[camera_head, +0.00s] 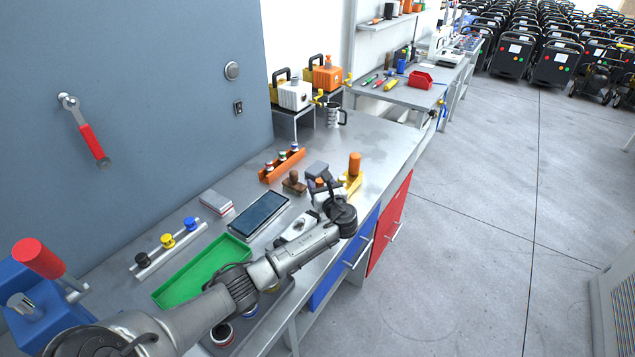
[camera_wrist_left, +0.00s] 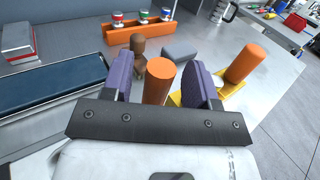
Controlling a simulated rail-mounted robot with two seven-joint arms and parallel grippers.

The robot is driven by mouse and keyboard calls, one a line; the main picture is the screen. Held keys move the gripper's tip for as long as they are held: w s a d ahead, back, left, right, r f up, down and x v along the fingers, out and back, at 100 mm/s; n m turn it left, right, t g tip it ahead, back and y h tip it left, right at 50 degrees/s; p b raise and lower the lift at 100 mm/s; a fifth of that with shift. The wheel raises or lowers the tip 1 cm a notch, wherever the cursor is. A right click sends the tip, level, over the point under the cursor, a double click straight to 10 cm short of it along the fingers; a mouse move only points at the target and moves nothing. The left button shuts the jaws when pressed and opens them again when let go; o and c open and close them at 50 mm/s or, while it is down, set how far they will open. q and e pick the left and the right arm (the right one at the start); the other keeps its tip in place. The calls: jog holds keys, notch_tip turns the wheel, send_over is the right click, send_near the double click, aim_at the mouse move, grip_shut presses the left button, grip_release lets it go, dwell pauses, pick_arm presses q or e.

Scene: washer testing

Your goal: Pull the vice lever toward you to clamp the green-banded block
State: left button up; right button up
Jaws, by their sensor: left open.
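My left gripper (camera_head: 324,190) is over the front of the bench. In the left wrist view its two purple pads (camera_wrist_left: 160,80) are open, one on each side of an orange cylinder (camera_wrist_left: 158,82). Contact with it cannot be told. A second orange cylinder (camera_wrist_left: 243,63) leans on a yellow base (camera_wrist_left: 222,92) to the right; it also shows in the head view (camera_head: 354,163). I cannot tell which one is the vice lever. A green-banded piece (camera_wrist_left: 142,17) sits in an orange rack (camera_wrist_left: 150,33); no green-banded block shows clearly at the gripper. My right gripper is not in view.
A grey block (camera_wrist_left: 181,53) and a brown stamp-like piece (camera_wrist_left: 138,45) stand close behind the gripper. A dark tablet (camera_head: 259,215) and a green tray (camera_head: 203,272) lie to the left. A blue device (camera_head: 30,300) with a red handle (camera_head: 38,258) stands at far left.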

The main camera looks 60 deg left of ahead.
pick_arm(q)
jog(key=shift+w+a, duration=0.25)
jog(key=shift+a, duration=0.95)
jog(key=shift+c, duration=0.2)
grip_shut()
